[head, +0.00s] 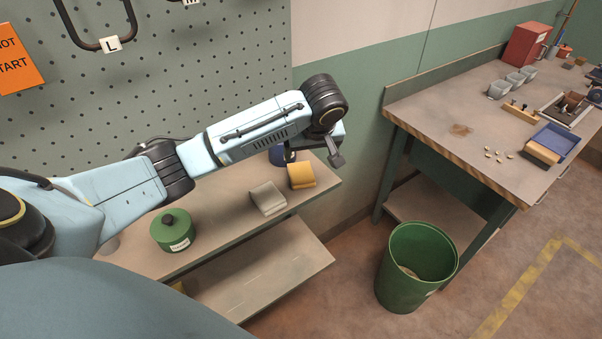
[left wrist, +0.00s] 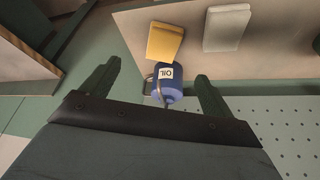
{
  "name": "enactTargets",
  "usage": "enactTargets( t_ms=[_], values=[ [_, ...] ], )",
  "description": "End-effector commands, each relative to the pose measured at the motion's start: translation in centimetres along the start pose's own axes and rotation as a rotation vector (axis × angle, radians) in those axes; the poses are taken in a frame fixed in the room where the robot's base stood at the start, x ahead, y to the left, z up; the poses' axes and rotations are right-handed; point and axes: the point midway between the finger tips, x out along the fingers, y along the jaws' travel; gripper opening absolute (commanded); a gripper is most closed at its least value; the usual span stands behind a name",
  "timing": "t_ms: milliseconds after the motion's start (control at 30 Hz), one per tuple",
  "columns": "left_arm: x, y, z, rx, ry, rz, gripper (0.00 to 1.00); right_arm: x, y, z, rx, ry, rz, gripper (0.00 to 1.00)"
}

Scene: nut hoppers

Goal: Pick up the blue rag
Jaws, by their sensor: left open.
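I see no blue rag in either view. A folded yellow cloth (head: 301,175) and a folded grey cloth (head: 268,198) lie side by side on the shelf top. Both show in the left wrist view, the yellow one (left wrist: 165,42) left of the grey one (left wrist: 227,27). A blue oil can (left wrist: 170,88) stands beside the yellow cloth; my arm partly hides the can in the head view (head: 277,156). My left gripper (left wrist: 157,70) is open and empty above the shelf, its fingers to either side of the can in the picture. My right gripper is out of view.
A green lidded tin (head: 173,231) stands on the shelf (head: 215,226), left of the cloths. A green bin (head: 405,290) stands on the floor at right. The workbench (head: 440,115) beyond carries grey cups, a red box and a blue tray. A pegboard (head: 200,60) rises behind the shelf.

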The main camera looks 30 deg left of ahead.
Motion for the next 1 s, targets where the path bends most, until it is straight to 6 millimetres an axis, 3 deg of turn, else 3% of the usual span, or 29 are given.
enactTargets(
  t_ms=[300,567,833,1000],
  values=[
    [6.0,-0.1,0.1,0.000,-0.002,-0.003,0.87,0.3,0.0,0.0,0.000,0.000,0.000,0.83],
    [7.9,-0.3,0.1,0.001,0.000,-0.003,0.87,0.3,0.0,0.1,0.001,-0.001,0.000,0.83],
    [11.8,-0.9,0.4,0.001,0.000,-0.002,0.87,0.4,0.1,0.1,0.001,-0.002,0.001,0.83],
    [12.5,-0.9,0.4,0.002,0.001,0.000,0.87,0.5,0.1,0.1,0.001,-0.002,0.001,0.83]
  ],
)
